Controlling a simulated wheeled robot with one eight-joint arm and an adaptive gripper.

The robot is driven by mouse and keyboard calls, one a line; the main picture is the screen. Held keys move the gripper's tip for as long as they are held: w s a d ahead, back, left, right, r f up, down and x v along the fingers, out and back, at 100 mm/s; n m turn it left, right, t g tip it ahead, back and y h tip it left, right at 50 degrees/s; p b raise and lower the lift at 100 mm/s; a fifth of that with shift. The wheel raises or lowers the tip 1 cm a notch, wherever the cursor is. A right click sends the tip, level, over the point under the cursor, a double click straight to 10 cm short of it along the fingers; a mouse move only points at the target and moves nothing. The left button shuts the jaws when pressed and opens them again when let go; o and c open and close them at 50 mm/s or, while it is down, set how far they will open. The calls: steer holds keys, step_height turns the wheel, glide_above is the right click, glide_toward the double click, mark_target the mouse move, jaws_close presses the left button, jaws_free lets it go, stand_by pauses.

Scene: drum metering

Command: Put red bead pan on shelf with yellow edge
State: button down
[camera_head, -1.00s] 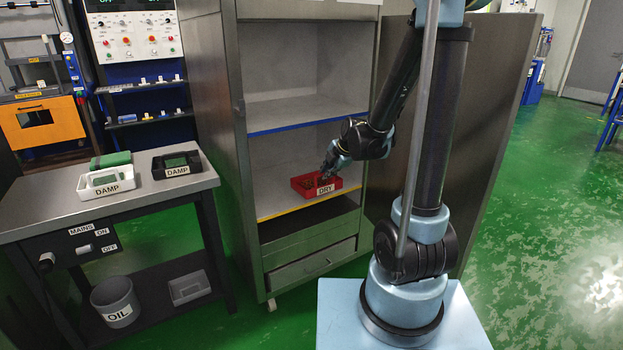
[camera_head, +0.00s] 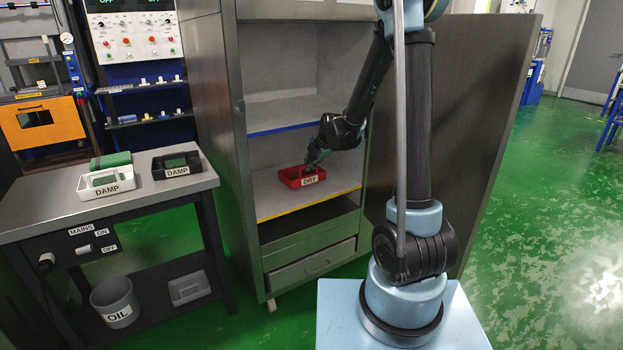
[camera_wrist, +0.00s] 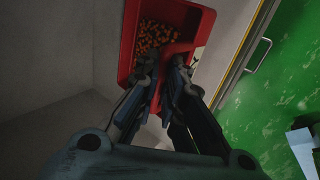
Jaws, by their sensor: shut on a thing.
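The red pan (camera_head: 290,179) with a DRY label is inside the open cabinet, over the shelf with the yellow edge (camera_head: 280,206). It looks roughly level; I cannot tell whether its base touches the shelf. In the wrist view the red pan (camera_wrist: 127,45) holds orange-brown beads (camera_wrist: 155,36). My gripper (camera_head: 312,166) is shut on the pan's red handle; in the wrist view its fingers (camera_wrist: 165,65) meet there and hide part of the handle. The shelf's yellow edge also shows in the wrist view at right.
A blue-edged shelf (camera_head: 290,117) is above the pan, and an open drawer (camera_head: 310,258) is below. The cabinet's left wall (camera_head: 222,120) and open door (camera_head: 470,130) flank the space. A bench (camera_head: 60,205) at left carries white and black DAMP pans.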

steer(key=shift+f, duration=2.65)
steer(key=shift+w+a+f, duration=0.1)
steer(key=shift+w+f, duration=0.05)
steer(key=shift+f, duration=0.1)
steer(key=c, duration=1.7)
jaws_free()
steer(key=shift+r, duration=0.1)
steer(key=s+d+r+m+h, duration=0.1)
steer(key=s+d+r+m, duration=0.5)
steer(key=s+d+r, duration=0.7)
steer(key=s+d+f+m+g+h, duration=0.1)
steer(key=s+d+m, duration=0.2)
steer(key=s+m, duration=0.3)
steer(key=s+d+f+m+g+h, duration=0.1)
steer(key=s+d+m, duration=0.3)
steer(key=s, duration=0.8)
steer(key=s+d+f+m+g+h, duration=0.1)
steer(key=s+d+f+m, duration=0.1)
steer(key=s+m, duration=0.6)
steer(key=shift+s+d+f+m+g, duration=0.35)
steer(key=shift+s+d, duration=0.2)
steer(key=shift+d, duration=0.35)
